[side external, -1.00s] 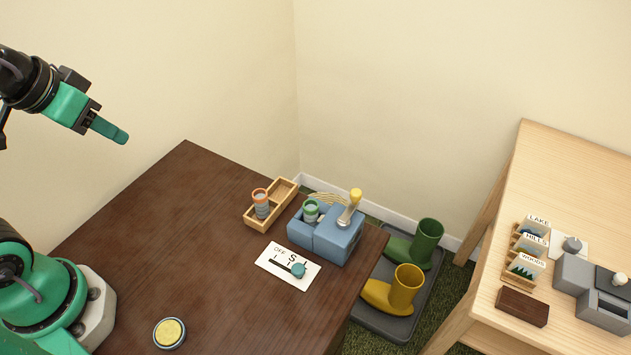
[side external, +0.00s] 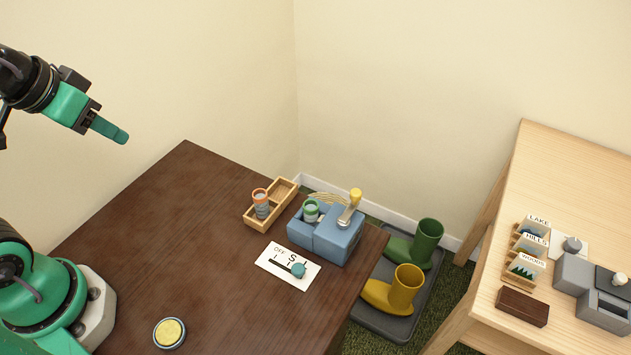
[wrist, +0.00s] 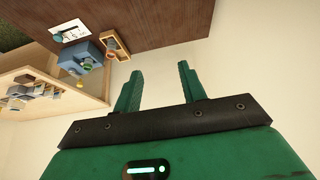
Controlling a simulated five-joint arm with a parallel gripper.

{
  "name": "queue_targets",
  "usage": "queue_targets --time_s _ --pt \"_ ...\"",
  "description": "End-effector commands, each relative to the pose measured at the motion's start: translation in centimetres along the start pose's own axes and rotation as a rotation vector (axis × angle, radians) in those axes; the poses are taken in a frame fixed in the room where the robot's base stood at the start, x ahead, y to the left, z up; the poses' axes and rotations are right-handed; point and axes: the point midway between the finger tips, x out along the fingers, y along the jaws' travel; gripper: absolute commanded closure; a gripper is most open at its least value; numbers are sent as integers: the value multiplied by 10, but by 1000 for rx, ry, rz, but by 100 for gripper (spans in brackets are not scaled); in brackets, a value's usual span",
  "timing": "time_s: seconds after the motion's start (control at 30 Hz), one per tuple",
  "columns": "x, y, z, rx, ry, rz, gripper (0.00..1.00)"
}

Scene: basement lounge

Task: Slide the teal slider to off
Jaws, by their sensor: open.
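The teal slider (side external: 298,270) is a round knob on a white plate (side external: 271,262) lying on the dark table. It sits at the right end of a black slot, and the OFF mark is at the left end. My gripper (side external: 122,137) is high at the upper left of the side view, well away from the slider. In the wrist view its two green fingers (wrist: 162,88) are apart with nothing between them.
A yellow-topped round tin (side external: 169,333) is near the front.

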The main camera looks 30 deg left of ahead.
Motion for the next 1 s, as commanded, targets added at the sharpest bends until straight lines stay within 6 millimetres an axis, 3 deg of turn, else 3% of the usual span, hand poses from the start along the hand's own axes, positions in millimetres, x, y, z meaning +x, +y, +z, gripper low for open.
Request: queue_targets --time_s 0.47,0.67,1.0 --pt "7 14 -12 121 -36 28 55" --pt "21 40 -28 327 -90 75 55" --pt "55 104 -50 743 -180 173 55"
